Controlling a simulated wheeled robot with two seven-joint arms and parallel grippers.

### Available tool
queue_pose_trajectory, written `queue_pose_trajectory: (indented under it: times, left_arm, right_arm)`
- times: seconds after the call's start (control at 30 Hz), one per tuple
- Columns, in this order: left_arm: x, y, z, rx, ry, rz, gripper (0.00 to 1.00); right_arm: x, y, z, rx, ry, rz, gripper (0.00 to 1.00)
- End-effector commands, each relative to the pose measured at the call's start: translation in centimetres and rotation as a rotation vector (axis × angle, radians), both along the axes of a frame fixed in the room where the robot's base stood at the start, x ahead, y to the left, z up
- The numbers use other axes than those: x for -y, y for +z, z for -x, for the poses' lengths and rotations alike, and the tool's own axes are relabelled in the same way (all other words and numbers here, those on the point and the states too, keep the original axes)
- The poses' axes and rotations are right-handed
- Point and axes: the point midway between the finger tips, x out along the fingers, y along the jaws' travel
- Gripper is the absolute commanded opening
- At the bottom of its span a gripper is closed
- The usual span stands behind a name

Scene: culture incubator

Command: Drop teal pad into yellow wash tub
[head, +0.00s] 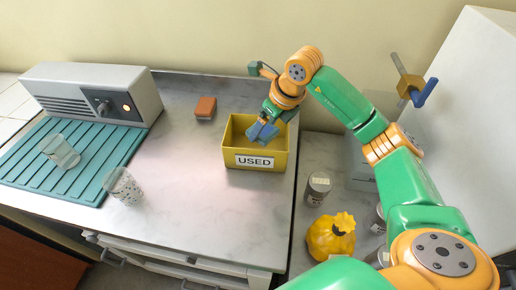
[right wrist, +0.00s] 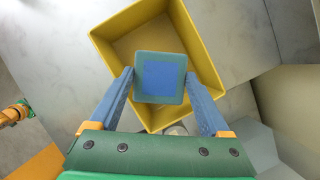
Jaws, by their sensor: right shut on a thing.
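The yellow wash tub (head: 231,165) stands on the grey counter with a white label reading "USED" on its front; in the right wrist view the yellow tub (right wrist: 112,52) is open and its inside looks empty. My right gripper (head: 264,131) is at the tub's opening, pointing down. In the right wrist view my right gripper (right wrist: 160,85) is shut on the teal pad (right wrist: 160,76), a square with a blue middle, held between both fingertips over the tub. The pad's exact height against the rim is hard to tell.
A grey device (head: 90,92) is behind. Jars (head: 318,189) and a yellow bag (head: 331,236) are right.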

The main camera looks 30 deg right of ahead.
Motion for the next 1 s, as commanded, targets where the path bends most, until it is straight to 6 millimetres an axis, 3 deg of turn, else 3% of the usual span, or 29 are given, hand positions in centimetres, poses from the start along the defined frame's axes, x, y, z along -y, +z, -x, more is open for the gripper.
queue_pose_trajectory:
  times: [0.07, 0.1, 0.17, 0.4, 0.7, 1.0]
  left_arm:
    - [0.0, 0.1, 0.0, 0.0, 0.0, 0.0, 0.7]
    - [0.0, 0.1, 0.0, 0.0, 0.0, 0.0, 0.7]
    - [0.0, 0.1, 0.0, 0.0, 0.0, 0.001, 0.7]
    - [0.2, 0.0, 0.0, 0.0, 0.0, 0.002, 0.7]
    - [0.2, -1.0, 0.0, -0.001, -0.001, 0.003, 0.7]
    - [0.2, -1.0, 0.1, -0.001, -0.001, 0.004, 0.7]
  right_arm:
    - [0.0, 0.1, 0.0, 0.0, 0.0, 0.0, 0.29]
    - [0.0, 0.1, 0.0, 0.0, 0.001, 0.0, 0.89]
    - [0.0, 0.1, 0.0, 0.0, 0.001, 0.0, 1.0]
    - [0.0, 0.3, 0.1, 0.001, 0.001, 0.001, 1.0]
    - [0.9, 5.6, 2.0, 0.005, 0.0, 0.0, 1.0]
    - [1.0, 6.7, 2.6, -0.001, 0.001, 0.001, 1.0]
